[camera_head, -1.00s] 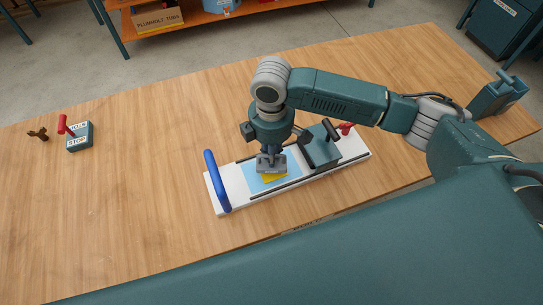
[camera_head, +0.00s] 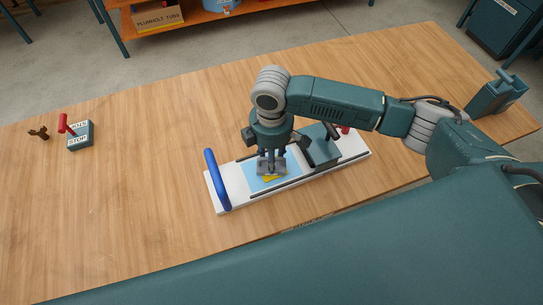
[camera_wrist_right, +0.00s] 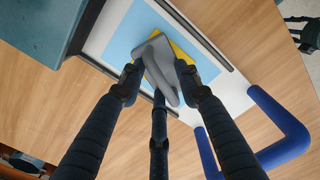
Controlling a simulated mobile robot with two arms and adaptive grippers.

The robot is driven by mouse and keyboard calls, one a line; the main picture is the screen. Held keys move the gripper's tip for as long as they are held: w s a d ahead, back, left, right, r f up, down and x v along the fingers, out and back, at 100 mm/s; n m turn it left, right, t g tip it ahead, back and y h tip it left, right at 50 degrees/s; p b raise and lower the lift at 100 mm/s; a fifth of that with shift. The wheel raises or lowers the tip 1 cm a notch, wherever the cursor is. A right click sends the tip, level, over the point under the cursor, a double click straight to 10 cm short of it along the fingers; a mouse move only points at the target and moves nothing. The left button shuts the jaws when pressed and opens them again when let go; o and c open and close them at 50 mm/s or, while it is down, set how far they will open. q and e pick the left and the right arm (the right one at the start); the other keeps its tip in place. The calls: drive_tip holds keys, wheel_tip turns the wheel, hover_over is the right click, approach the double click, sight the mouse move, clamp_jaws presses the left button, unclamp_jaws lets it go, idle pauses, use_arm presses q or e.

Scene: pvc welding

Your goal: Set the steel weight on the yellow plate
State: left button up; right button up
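The grey steel weight (camera_head: 271,169) with its loop handle (camera_wrist_right: 160,68) sits over the yellow plate (camera_wrist_right: 181,49). It hides most of the plate, and yellow shows along its edges. The plate also shows in the head view (camera_head: 271,179), on a light blue sheet (camera_head: 256,182). My right gripper (camera_head: 271,155) is right above the weight, pointing down. In the wrist view its three fingers (camera_wrist_right: 159,82) stand spread around the handle, with gaps between fingertips and handle. The weight appears to rest on the plate. My left gripper is not in view.
The white board (camera_head: 235,192) carries a blue handle (camera_head: 217,180) at its left, dark rails, and a teal block (camera_head: 321,150) close right of my gripper. A stop box with red lever (camera_head: 79,137) stands far left. The table's left half is mostly clear.

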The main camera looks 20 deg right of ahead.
wheel_tip(320, 180, up, 12)
drive_tip(key=b, duration=0.1)
drive_tip(key=shift+r+b, duration=0.15)
drive_tip(key=shift+b, duration=0.2)
idle(0.4)
